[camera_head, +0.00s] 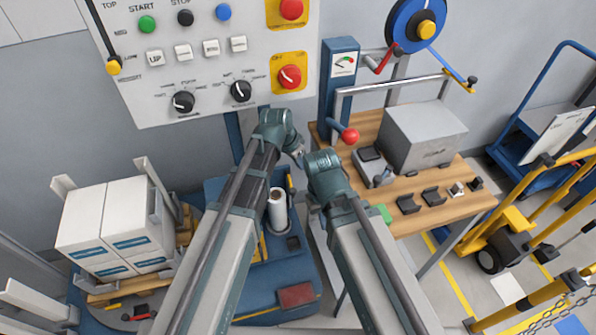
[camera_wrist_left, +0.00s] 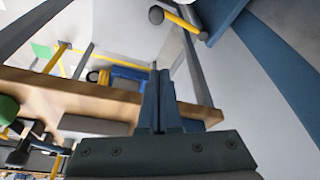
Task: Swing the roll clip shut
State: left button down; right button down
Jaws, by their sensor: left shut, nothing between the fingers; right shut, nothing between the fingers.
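A white roll (camera_head: 278,212) stands upright on the blue cart (camera_head: 298,262), below and between my arms. I cannot make out the roll clip for certain; my arms cover part of the area around the roll. My left gripper (camera_head: 299,156) is above the roll, near the left edge of the wooden bench. In the left wrist view its fingers (camera_wrist_left: 158,80) are pressed together with nothing between them. My right gripper (camera_head: 313,203) is lower, just right of the roll; its fingers are small and partly hidden, shut and empty.
The wooden bench (camera_head: 448,208) holds a grey box (camera_head: 424,136) and several small parts. A lever with a red ball (camera_head: 350,136) stands at its left end. A control panel (camera_head: 190,76) hangs behind. White boxes (camera_head: 112,226) stand at left. A blue-and-yellow wheel (camera_head: 416,26) is at top right.

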aim_at(290, 182)
pick_arm(q)
jog(key=b+x, duration=1)
jog(key=x, duration=0.1)
jog(key=s+a, duration=0.1)
jog(key=s+a+r+p, duration=0.1)
jog(key=s+a, duration=0.1)
jog(key=shift+s+a, duration=0.1)
jog(key=shift+a, duration=0.1)
jog(key=shift+a+m, duration=0.2)
jog(key=shift+m, duration=0.2)
